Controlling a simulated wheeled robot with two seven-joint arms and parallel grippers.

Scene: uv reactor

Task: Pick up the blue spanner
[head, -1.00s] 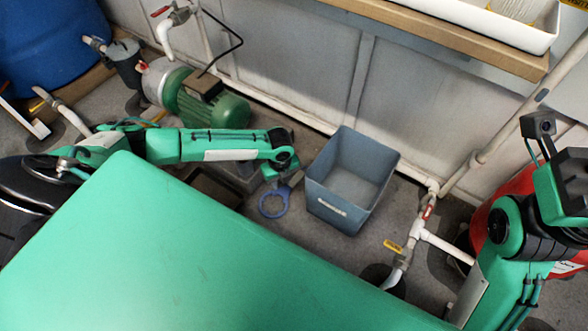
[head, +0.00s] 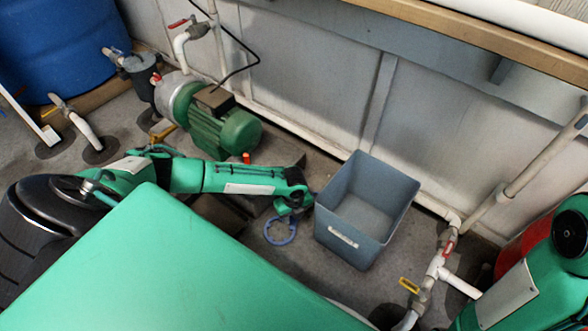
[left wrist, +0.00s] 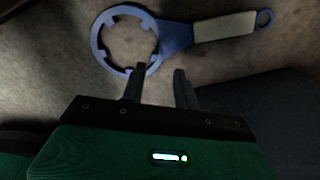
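The blue spanner lies on the floor. In the head view its ring (head: 280,231) shows left of the grey bin, while its handle is hidden by my left arm. In the left wrist view the notched ring (left wrist: 98,42) and the handle with a pale grip panel (left wrist: 225,26) both show. My left gripper (left wrist: 158,74) is open and empty, its two fingers apart. Its left fingertip overlaps the near edge of the ring in the picture; I cannot tell if they touch. In the head view my left gripper (head: 291,207) is over the handle side. My right gripper is out of view.
A grey-blue bin (head: 355,238) stands just right of the spanner. A green pump (head: 222,130) is behind my left arm. White pipes with valves (head: 432,270) stand at the right. The wall is behind. A little bare floor lies around the spanner.

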